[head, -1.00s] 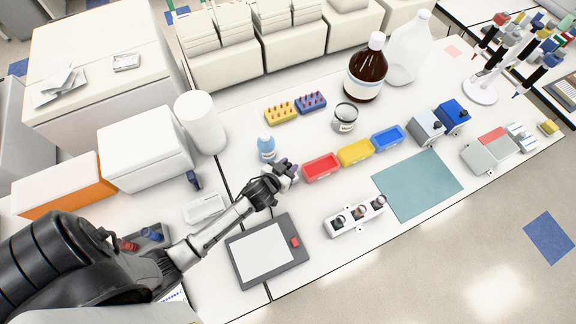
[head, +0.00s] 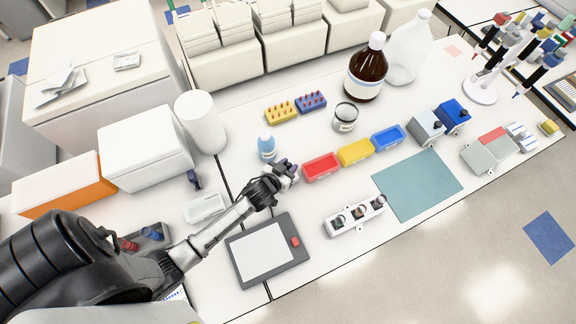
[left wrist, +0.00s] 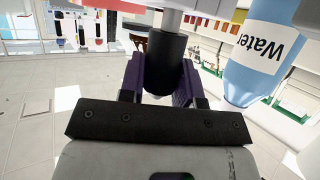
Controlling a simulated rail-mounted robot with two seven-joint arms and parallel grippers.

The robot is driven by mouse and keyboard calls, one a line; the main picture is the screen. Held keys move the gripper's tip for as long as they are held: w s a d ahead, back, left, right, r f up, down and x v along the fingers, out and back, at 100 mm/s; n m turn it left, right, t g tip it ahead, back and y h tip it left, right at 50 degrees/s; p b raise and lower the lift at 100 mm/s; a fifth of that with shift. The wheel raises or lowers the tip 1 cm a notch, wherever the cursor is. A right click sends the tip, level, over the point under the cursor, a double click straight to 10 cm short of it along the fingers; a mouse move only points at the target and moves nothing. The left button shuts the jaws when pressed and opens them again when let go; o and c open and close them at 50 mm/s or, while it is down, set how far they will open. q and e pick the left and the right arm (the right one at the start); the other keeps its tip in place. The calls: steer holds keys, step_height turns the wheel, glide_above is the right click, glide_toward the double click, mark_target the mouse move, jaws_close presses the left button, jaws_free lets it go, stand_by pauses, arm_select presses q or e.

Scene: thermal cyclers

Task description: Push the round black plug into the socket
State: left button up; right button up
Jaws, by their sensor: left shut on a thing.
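A pale part, cut off by the top edge, shows just above the plug. In the head view the plug is too small to make out at the gripper. I cannot pick out the socket with certainty. A white block (head: 343,229) with several round dark-topped parts lies near the bench's front edge. My right gripper is not in view.
The water bottle (head: 267,148) stands close behind the gripper; it also shows in the left wrist view (left wrist: 258,62). The red bin (head: 321,167) is just to the right. A grey pad with a white plate (head: 263,252) lies in front. A teal mat (head: 418,185) is clear.

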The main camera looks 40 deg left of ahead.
arm_select(q)
steer(key=shift+f+b, duration=0.5)
steer(key=shift+f, duration=0.3)
steer(key=o, duration=0.7)
steer(key=shift+o, duration=0.2)
steer(key=v, duration=1.4)
steer(key=shift+d, duration=0.1)
steer(key=shift+f, duration=0.1)
